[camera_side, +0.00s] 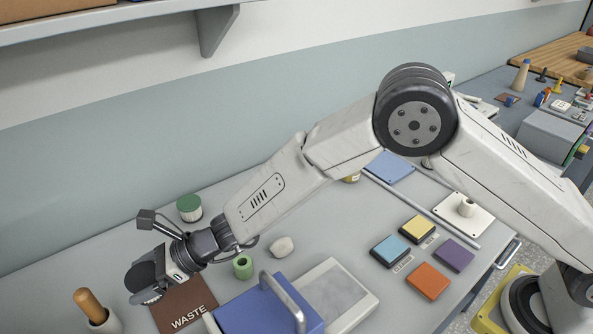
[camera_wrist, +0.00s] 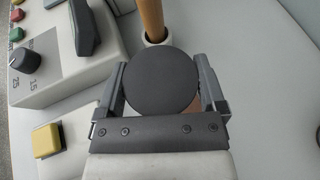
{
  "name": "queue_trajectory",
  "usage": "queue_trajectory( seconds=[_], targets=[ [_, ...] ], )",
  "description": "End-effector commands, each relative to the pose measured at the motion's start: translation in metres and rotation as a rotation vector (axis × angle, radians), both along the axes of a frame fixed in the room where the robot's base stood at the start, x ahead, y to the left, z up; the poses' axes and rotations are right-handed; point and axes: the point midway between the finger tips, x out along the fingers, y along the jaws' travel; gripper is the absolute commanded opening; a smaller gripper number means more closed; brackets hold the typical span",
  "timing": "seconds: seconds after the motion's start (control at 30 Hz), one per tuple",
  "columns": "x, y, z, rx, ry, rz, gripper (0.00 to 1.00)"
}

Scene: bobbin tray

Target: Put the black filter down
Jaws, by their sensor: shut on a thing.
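The black filter (camera_wrist: 161,80) is a round, flat-topped dark disc. In the wrist view my gripper (camera_wrist: 162,84) is shut on it, with one finger on each side. In the side view the black filter (camera_side: 140,277) shows at the end of my gripper (camera_side: 150,283), at the lower left beside the brown mat marked WASTE (camera_side: 184,306). The fingers are partly hidden there, and I cannot tell how high the filter is above the bench.
A wooden-handled tool in a white holder (camera_side: 98,318) stands close by at the lower left. A green-lidded jar (camera_side: 189,208), a green cylinder (camera_side: 243,267) and a blue box with a grey handle (camera_side: 262,310) are near. Coloured square pads (camera_side: 428,281) lie to the right.

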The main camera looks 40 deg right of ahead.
Motion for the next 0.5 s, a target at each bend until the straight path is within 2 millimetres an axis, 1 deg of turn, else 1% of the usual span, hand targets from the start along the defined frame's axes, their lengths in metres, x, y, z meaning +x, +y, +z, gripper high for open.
queue_trajectory(
  seconds=[0.03,0.1,0.2,0.33,0.5],
  targets=[
    [0.0,0.0,-0.009,-0.001,0.002,0.001,0.29],
    [0.0,0.0,-0.018,0.0,0.002,0.0,0.29],
    [0.0,0.0,-0.029,-0.001,0.001,0.0,0.29],
    [0.0,0.0,-0.035,0.001,0.0,0.0,0.29],
    [0.0,0.0,-0.036,0.001,-0.001,0.0,0.29]
  ],
)
